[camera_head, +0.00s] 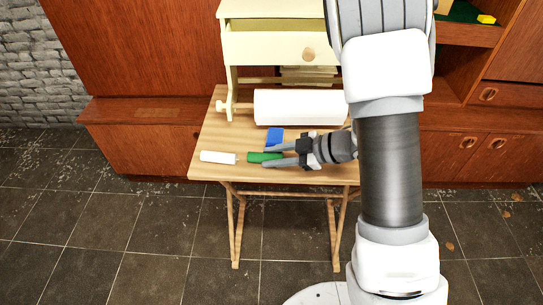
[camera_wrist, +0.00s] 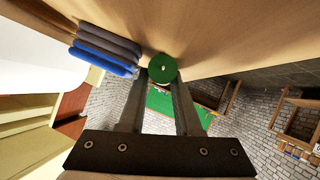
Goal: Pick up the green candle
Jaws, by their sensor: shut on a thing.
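The green candle (camera_head: 256,157) lies on its side at the front of the small wooden table (camera_head: 211,137). In the wrist view its round green end (camera_wrist: 162,68) shows between my fingertips. My gripper (camera_head: 268,157) reaches in from the right, low over the table, with one finger on each side of the candle. It is shut on the candle, and the fingers (camera_wrist: 161,84) hide part of its sides. The candle appears to be at or very near the tabletop; I cannot tell whether it is clear of it.
A white candle (camera_head: 216,157) lies just left of the green one. A blue folded cloth (camera_head: 275,136) is behind my fingers; the wrist view shows a blue and grey stack (camera_wrist: 107,48). A white roll (camera_head: 298,106) and a cream drawer unit (camera_head: 270,46) stand at the back.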

